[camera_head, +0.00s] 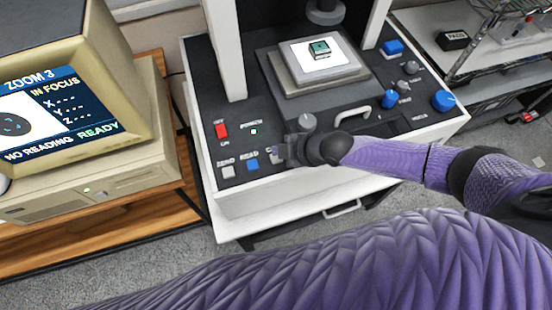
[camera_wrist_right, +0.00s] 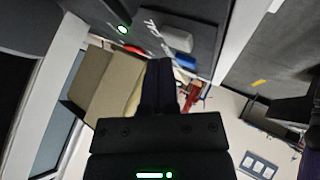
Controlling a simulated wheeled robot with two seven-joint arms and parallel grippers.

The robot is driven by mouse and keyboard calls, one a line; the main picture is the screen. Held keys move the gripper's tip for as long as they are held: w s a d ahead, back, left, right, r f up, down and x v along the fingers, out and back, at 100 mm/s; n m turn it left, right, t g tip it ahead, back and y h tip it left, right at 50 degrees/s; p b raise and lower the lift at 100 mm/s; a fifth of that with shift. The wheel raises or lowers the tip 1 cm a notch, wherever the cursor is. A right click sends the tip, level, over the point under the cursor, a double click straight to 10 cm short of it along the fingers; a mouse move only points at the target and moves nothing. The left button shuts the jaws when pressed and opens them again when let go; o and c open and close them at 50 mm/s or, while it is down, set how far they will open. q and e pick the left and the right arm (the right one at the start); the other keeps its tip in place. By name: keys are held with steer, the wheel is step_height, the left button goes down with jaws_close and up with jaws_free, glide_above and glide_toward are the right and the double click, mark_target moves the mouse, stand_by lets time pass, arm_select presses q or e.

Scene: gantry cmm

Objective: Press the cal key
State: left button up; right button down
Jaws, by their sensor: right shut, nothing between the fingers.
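The key row lies at the front left of the dark machine panel (camera_head: 237,140). It has a light key (camera_head: 228,172) labelled ZERO and a blue key (camera_head: 252,165) labelled READ. In the right wrist view the shut fingers (camera_wrist_right: 160,85) point toward a grey key (camera_wrist_right: 176,38) and a blue key (camera_wrist_right: 185,62). My left gripper is not in view.
A red switch (camera_head: 221,131) sits behind the keys. The stage (camera_head: 318,75) carries a small green part (camera_head: 319,49). Blue and grey knobs (camera_head: 443,100) are at the right. The monitor (camera_head: 40,115) reads "NO READING" and "READY".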

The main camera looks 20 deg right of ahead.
steer(key=shift+r, duration=0.1)
stand_by(0.5)
stand_by(1.0)
stand_by(0.3)
steer(key=shift+f+b, duration=0.4)
steer(key=shift+f, duration=0.05)
